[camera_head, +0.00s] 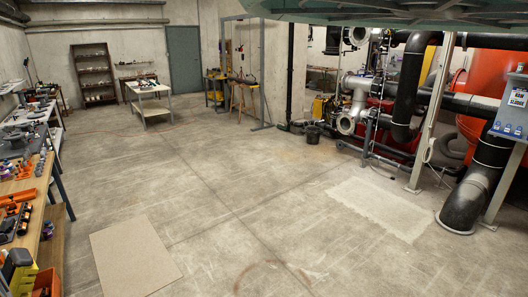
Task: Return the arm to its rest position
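Only the head view is given, and my gripper does not show in it. A dark grey-green structure (420,12) crosses the top right edge of the picture; I cannot tell whether it is part of my arm. Nothing in the frame shows where my arm stands or whether my gripper is open, shut or holding something.
A wide concrete floor (240,205) lies clear ahead, with a beige mat (135,257) at front left. Workbenches with tools (50,170) line the left. Black pipes (470,195) and a red tank (485,85) stand right. A small table (150,102) stands far back.

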